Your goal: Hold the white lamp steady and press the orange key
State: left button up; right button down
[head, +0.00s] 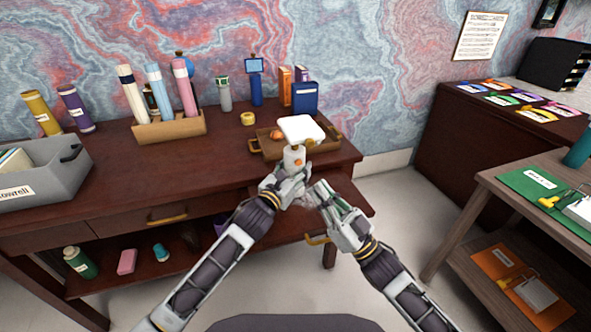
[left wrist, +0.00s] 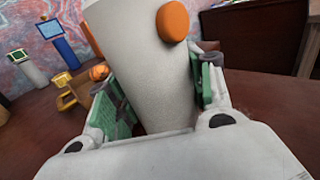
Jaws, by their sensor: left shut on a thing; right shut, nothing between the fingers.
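The white lamp (head: 302,129) has a flat white head on a pale grey, rounded body and stands upright near the desk's front right edge. The orange key (head: 298,162) is a round button on the lamp's body; it also shows large in the left wrist view (left wrist: 173,21). My left gripper (head: 290,174) is shut on the lamp's body (left wrist: 140,60), with a green-padded finger on each side, below the key. My right gripper (head: 318,190) is shut and empty, just right of and below the lamp, apart from the key.
A wooden tray (head: 268,151) with small items sits behind the lamp. A wooden holder (head: 170,128) with several tall tubes and a grey bin (head: 45,178) stand further left. The desk (head: 110,190) is clear in its left middle. A side table (head: 500,195) stands at right.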

dwell(0.6)
jog(key=w+a, duration=0.2)
jog(key=w, duration=0.6)
jog(key=shift+a, duration=0.35)
jog(key=shift+w+a, duration=0.25)
jog(key=shift+w, duration=0.6)
dwell(2.5)
jog(key=shift+s+d, duration=0.1)
jog(key=shift+s, duration=0.1)
jog(key=shift+s+d, duration=0.15)
jog(key=shift+s, duration=0.4)
jog(key=shift+s, duration=0.15)
jog(key=shift+s+d, duration=0.3)
jog(key=shift+s, duration=0.6)
jog(key=shift+s+d, duration=0.35)
jog(key=shift+s, duration=0.55)
jog(key=shift+s+d, duration=0.3)
jog(key=shift+s, duration=0.6)
pick_arm(q)
jog(key=o, duration=1.4)
